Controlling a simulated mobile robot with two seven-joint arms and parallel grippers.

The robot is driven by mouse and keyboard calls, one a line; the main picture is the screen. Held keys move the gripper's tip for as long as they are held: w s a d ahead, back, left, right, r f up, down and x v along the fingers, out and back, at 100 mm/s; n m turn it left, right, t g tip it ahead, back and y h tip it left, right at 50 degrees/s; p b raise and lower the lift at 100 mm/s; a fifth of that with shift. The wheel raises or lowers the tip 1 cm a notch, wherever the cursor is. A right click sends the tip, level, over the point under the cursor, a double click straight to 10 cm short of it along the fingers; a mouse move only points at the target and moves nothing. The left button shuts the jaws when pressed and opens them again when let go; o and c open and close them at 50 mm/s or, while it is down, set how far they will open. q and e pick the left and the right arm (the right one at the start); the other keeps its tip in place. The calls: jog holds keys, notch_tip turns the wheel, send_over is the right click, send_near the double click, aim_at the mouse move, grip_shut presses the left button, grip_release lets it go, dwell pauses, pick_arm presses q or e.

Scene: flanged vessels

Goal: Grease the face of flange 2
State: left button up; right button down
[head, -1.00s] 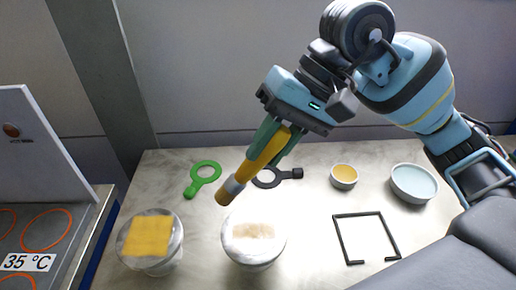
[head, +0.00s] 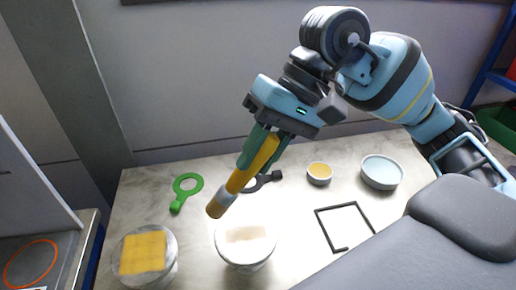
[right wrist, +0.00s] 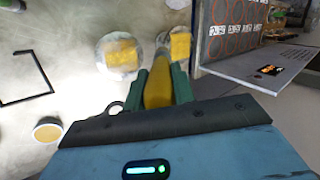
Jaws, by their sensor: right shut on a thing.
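My right gripper (head: 262,150) is shut on a brush with a yellow handle (head: 254,164), a grey collar and a brown tip. The brush slants down to the left, its tip above and left of the right vessel (head: 246,258), apparently clear of it. That vessel's round flange face has a pale tan patch (head: 246,234). The left vessel (head: 146,272) has a bright yellow square patch (head: 143,252) on its face. I see no number on either flange. In the right wrist view the handle (right wrist: 158,92) sits between the green fingers. My left gripper is not in view.
A green ring-ended tool (head: 186,190) and a dark one (head: 262,182) lie behind the vessels. A small bowl of amber stuff (head: 319,173), a pale blue bowl (head: 382,172) and a black bent rod (head: 318,225) lie to the right. A panelled unit (head: 30,262) stands left.

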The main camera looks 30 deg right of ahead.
notch_tip(320, 180, down, 3)
jog(key=shift+r+b, duration=0.1)
jog(key=shift+b, duration=0.25)
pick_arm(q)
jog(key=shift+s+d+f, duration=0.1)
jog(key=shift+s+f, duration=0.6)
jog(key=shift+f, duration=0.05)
pick_arm(e)
jog(key=shift+f, duration=0.85)
